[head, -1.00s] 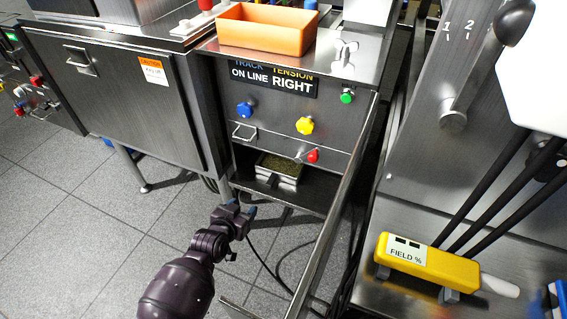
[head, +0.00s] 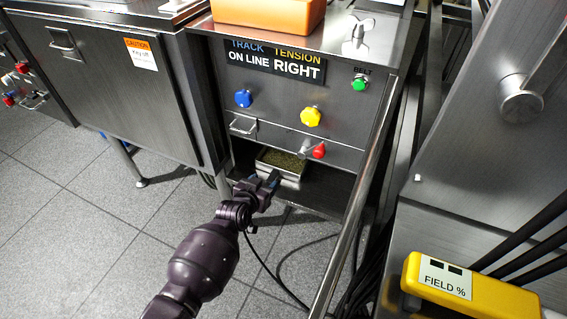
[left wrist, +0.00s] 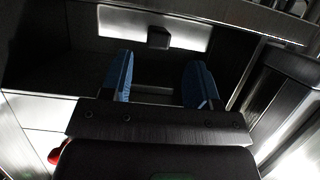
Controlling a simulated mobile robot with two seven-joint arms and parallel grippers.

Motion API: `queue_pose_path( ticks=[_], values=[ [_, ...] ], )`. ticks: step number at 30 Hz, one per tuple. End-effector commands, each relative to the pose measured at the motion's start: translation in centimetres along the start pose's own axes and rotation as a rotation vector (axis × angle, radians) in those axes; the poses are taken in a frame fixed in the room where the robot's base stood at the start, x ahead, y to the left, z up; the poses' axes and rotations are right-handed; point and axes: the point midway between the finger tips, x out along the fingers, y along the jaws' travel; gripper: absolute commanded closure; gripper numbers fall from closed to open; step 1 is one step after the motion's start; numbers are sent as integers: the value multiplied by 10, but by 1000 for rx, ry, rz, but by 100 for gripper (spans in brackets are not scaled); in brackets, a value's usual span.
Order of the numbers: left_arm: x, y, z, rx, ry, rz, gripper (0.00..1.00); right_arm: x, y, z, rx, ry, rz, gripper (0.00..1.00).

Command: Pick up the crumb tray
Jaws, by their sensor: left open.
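The crumb tray (head: 291,175) is a shallow metal tray holding greenish-brown crumbs. It sits in the low open bay of the steel machine in the head view. Its front is partly hidden behind my left gripper (head: 264,180), which is at the bay's opening just in front of the tray. In the left wrist view, the tray's bright metal front (left wrist: 118,24) shows with a dark handle block (left wrist: 158,38). The open blue-tipped fingers of my left gripper (left wrist: 158,70) are on either side of the handle's line, apart from it. My right gripper is not in view.
Above the bay are a metal drawer handle (head: 243,127), a red knob (head: 319,150), and blue and yellow knobs. Cables hang below. The tiled floor at left is clear.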

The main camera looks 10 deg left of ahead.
Motion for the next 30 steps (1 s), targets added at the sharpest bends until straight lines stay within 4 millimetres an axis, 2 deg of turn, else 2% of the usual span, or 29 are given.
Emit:
queue_pose_path(
  ticks=[5,13,25,30],
  values=[
    [15,3,4,-3,-4,2,45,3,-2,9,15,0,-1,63],
    [44,5,4,-2,-5,1,45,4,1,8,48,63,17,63],
    [51,4,-3,0,1,0,45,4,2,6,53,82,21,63],
    [51,4,-2,0,1,0,71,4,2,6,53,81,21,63]
  ],
)
